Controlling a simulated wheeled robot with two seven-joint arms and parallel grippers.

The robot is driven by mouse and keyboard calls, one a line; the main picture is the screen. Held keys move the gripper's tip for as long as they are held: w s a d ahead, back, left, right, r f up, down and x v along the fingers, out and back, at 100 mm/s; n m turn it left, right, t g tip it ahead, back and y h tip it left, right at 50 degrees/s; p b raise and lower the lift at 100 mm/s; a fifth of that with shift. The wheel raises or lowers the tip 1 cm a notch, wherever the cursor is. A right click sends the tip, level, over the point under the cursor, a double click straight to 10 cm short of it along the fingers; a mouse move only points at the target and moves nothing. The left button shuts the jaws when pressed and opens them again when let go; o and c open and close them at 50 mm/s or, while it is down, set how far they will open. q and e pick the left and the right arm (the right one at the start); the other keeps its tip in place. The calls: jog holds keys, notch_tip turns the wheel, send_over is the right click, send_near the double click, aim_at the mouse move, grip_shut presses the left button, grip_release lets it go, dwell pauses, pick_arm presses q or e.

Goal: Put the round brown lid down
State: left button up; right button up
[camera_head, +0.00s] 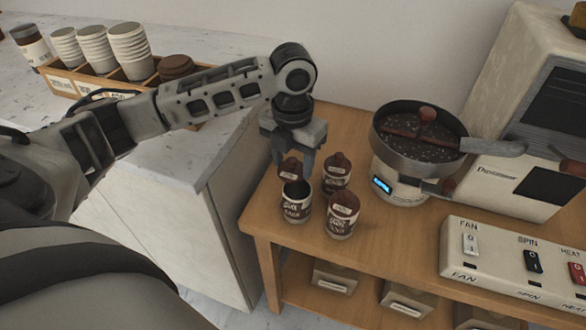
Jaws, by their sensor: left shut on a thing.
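My left gripper (293,162) points down over the wooden table, at the back left of a small group of jars. It is shut on a round brown lid (290,168), which shows between its fingers. An open jar (296,208) with a dark inside stands just in front of the lid. A bit of pale label shows under the lid; I cannot tell whether the lid touches a jar there. Two jars with brown lids stand to the right, one at the back (337,178) and one at the front (343,222). My right gripper is not in view.
A roaster pan (420,150) with dark beans stands right of the jars, its handle reaching right. A switch panel (510,262) is at the front right. A crate (65,88) of cups sits on the left counter. Bare wood (395,245) lies right of the jars.

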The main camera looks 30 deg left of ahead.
pick_arm(q)
jog(key=w+a+f, duration=0.1)
jog(key=w+f, duration=0.1)
jog(key=w+a+f, duration=0.1)
jog(key=f, duration=0.1)
jog(key=w+a+f, duration=0.1)
jog(key=w+f, duration=0.1)
jog(key=shift+w+a+b, duration=0.3)
jog(key=shift+w+b, duration=0.05)
jog(key=shift+b, duration=0.05)
jog(key=shift+w+a+f, duration=0.2)
jog(key=shift+w+f, duration=0.05)
jog(key=shift+f, duration=1.8)
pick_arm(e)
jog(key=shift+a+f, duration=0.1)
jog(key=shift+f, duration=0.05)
pick_arm(q)
jog(key=shift+f, duration=0.15)
jog(key=o, duration=1)
jog(key=shift+c, duration=0.2)
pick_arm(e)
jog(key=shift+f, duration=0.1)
